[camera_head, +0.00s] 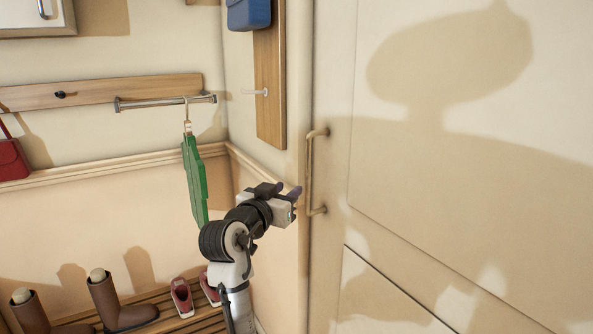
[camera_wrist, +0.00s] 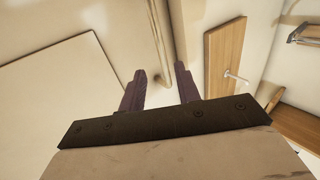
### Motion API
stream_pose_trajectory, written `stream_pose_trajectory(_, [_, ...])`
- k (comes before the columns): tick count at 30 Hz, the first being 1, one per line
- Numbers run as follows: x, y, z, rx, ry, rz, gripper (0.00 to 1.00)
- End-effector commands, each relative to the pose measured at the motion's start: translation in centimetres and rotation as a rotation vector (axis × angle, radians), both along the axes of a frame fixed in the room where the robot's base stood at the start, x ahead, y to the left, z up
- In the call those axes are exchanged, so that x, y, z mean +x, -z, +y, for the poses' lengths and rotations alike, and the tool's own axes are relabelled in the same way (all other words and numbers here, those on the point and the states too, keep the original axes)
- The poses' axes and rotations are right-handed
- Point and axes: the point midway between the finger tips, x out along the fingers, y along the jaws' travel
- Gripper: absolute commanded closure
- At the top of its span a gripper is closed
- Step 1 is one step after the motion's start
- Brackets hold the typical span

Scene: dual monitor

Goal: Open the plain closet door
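The plain cream closet door (camera_head: 440,170) fills the right side of the head view and appears closed. Its vertical bar handle (camera_head: 309,172) is near the door's left edge. My gripper (camera_head: 288,188) is just left of the handle, at the height of its lower half. In the wrist view the door (camera_wrist: 65,100) is at left, and the handle (camera_wrist: 157,45) shows in the gap between the two dark fingers of my gripper (camera_wrist: 160,72). The fingers are apart and hold nothing. Whether the handle lies between them in depth or just beyond is unclear.
A wooden board (camera_head: 270,80) with a peg and a blue bag (camera_head: 248,14) is on the wall left of the door. A green hanger item (camera_head: 194,180) hangs left of my arm. Boots (camera_head: 118,300) and red shoes (camera_head: 182,297) stand on a slatted bench below.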

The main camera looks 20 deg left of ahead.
Motion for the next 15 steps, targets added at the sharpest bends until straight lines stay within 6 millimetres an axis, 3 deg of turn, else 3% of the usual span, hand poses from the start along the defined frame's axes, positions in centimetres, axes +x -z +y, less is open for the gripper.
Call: stream_pose_trajectory(15, [10.2, -0.2, -0.8, -0.001, -0.001, 0.0, 0.67])
